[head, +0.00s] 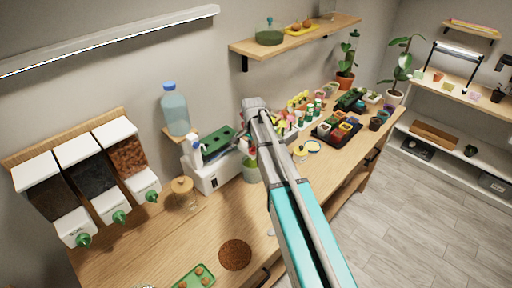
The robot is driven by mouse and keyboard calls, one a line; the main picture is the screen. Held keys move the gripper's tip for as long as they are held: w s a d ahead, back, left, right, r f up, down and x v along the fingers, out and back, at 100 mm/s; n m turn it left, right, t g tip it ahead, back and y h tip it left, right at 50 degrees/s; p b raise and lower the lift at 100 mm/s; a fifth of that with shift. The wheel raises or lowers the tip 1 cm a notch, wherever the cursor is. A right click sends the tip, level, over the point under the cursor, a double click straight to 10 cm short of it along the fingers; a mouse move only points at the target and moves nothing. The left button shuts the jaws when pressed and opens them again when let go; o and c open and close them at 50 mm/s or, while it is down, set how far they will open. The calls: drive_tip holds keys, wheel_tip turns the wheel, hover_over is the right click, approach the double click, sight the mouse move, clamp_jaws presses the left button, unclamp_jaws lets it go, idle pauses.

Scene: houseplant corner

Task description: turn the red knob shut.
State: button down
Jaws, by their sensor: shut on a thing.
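My arm reaches from the bottom right up to the bench, its grey end over the white box (208,180) with the green top. My gripper (246,143) is small and mostly hidden by my own arm at the right end of this box. A small patch of red, the red knob (243,148), shows at that spot. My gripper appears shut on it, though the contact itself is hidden. How far the knob is turned cannot be told.
A blue-capped bottle (175,110) stands on a small shelf behind the box. Three dispensers (88,180) with green knobs are at left. A wooden-lidded jar (183,190) stands near the box. Seed trays and small pots fill the bench to the right. A wall shelf (295,37) hangs above.

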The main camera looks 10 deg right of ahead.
drive_tip(key=shift+s+a, duration=0.1)
drive_tip(key=shift+a, duration=0.1)
drive_tip(key=shift+n, duration=2.2)
drive_tip(key=shift+c, duration=1.3)
unclamp_jaws()
